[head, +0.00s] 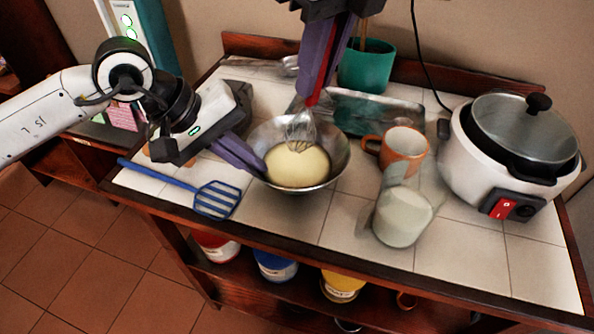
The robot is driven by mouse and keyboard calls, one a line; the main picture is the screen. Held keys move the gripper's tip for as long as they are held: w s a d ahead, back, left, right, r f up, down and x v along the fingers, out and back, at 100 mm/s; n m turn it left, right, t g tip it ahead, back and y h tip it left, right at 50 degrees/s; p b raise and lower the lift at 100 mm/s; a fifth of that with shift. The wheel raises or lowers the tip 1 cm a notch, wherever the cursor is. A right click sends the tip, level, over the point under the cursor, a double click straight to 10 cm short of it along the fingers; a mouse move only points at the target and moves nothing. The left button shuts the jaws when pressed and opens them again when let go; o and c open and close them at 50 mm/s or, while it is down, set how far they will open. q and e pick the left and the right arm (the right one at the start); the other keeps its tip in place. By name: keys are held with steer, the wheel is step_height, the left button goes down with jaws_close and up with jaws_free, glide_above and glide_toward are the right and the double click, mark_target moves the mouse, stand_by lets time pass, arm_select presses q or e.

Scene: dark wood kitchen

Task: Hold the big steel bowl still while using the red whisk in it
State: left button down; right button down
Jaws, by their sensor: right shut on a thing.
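The big steel bowl (337,157) stands on the tiled counter and holds a pale yellow mixture (297,166). My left gripper (262,170) reaches in from the left, with its purple fingertips at the bowl's left rim. The fingers lie close together, and I cannot tell whether they grip the rim. My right gripper (313,92) comes down from above, shut on the red whisk's handle. The whisk's wire head (300,127) is inside the bowl, at the far side of the mixture. Most of the red handle is hidden between the purple fingers.
A blue slotted spatula (216,198) lies left of the bowl. An orange mug (404,151), a glass jug of white liquid (402,218) and a rice cooker (515,150) stand to the right. A green pot (366,66) and a metal tray (390,110) are behind.

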steer(key=shift+w+a+v, duration=0.15)
steer(key=shift+w+v, duration=0.05)
steer(key=shift+v, duration=0.8)
steer(key=shift+w+a+v, duration=0.15)
steer(key=shift+v, duration=0.9)
steer(key=shift+w+a+v, duration=0.2)
steer(key=shift+v, duration=0.8)
steer(key=shift+r, duration=0.3)
steer(key=shift+w+a+v, duration=0.15)
steer(key=shift+v, duration=0.75)
steer(key=shift+w+a+v, duration=0.15)
steer(key=shift+v, duration=0.8)
steer(key=shift+r, duration=0.1)
arm_select(q)
steer(key=c, duration=1.9)
jaws_free()
steer(key=shift+c, duration=0.2)
steer(key=shift+r, duration=0.1)
steer(key=v, duration=1.2)
steer(key=shift+s, duration=0.15)
